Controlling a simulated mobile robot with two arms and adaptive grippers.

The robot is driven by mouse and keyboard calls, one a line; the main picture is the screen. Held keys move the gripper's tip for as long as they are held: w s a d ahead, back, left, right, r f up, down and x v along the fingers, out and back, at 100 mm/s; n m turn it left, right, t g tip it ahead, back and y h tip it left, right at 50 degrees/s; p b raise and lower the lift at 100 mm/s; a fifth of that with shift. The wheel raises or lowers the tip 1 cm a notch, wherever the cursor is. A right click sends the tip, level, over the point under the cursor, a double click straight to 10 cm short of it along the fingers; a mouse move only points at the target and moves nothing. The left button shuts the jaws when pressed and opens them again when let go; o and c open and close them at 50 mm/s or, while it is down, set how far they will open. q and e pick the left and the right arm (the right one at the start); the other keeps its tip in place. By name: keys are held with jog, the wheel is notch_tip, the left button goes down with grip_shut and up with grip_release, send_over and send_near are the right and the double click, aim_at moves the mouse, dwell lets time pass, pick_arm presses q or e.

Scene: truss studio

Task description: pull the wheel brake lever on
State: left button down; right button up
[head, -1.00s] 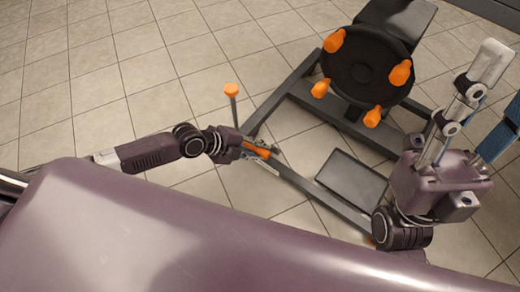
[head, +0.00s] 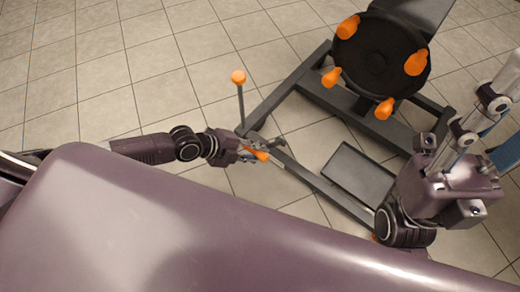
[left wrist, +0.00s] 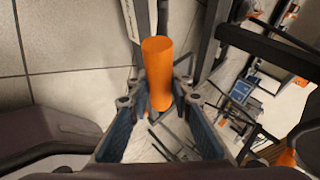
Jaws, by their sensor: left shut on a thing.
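The lever with an orange grip (head: 257,155) sits low at the near left end of the machine's dark frame. My left gripper (head: 254,150) is shut around this grip and hides part of it and of its shaft. In the left wrist view, the orange grip (left wrist: 157,72) stands between the two blue-padded fingers (left wrist: 160,115). My right gripper (head: 500,110) is at the right edge, away from the lever. Its fingers look apart, with nothing seen between them, and its tips are partly cut off.
A black wheel (head: 378,58) with several orange handles stands at the top. A separate post with an orange knob (head: 238,77) rises left of the frame, close to my left gripper. A flat dark plate (head: 358,172) lies right of the lever. Tiled floor (head: 130,60) at left is clear.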

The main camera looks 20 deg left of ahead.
pick_arm(q)
jog(key=shift+s+a+f, duration=0.15)
jog(key=shift+s+f, duration=0.2)
jog(key=c, duration=1.7)
grip_release()
jog(key=shift+c, duration=0.2)
jog(key=shift+w+r, duration=0.1)
jog(key=shift+r, duration=0.15)
jog(key=shift+a+r, duration=0.25)
jog(key=v, duration=1.1)
jog(key=shift+s, duration=0.2)
